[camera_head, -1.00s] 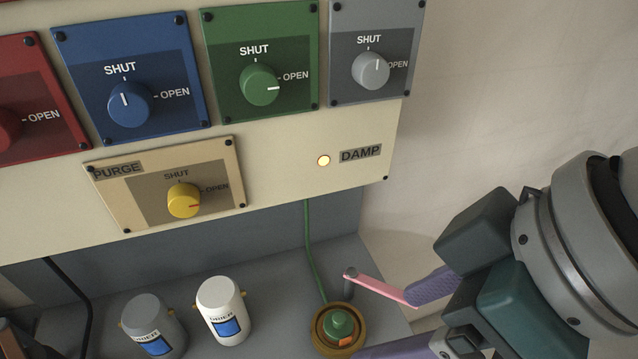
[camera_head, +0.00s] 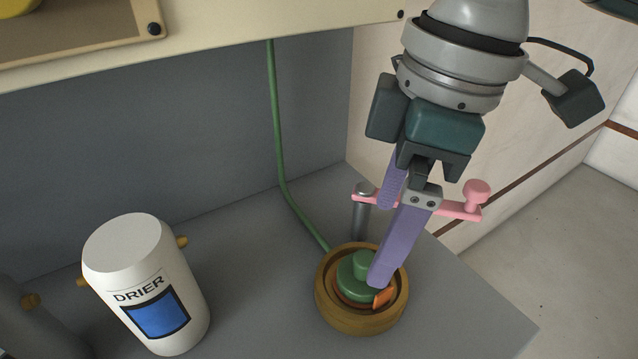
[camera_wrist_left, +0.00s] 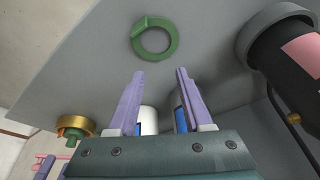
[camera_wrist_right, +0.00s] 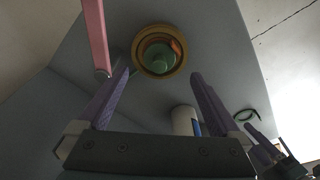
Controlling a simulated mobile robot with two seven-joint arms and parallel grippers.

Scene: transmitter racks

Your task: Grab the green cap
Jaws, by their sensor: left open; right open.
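The green cap (camera_head: 352,283) sits inside a round brass-coloured ring (camera_head: 330,315) on the grey shelf, with an orange piece beside it. In the right wrist view, the cap (camera_wrist_right: 160,58) lies beyond the fingertips, between their lines. My right gripper (camera_head: 381,245) has open purple fingers that point down at the cap; one finger overlaps it in the head view. I cannot tell whether it touches. My left gripper (camera_wrist_left: 160,74) is open and empty; its view shows the cap (camera_wrist_left: 74,134) in its ring at the left. It is not seen in the head view.
A pink lever (camera_head: 458,209) on a grey post (camera_head: 360,218) stands close beside my right fingers. A green cable (camera_head: 275,130) runs down to the ring. A white drier bottle (camera_head: 130,245) stands left. A green ring (camera_wrist_left: 154,38) lies on the shelf.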

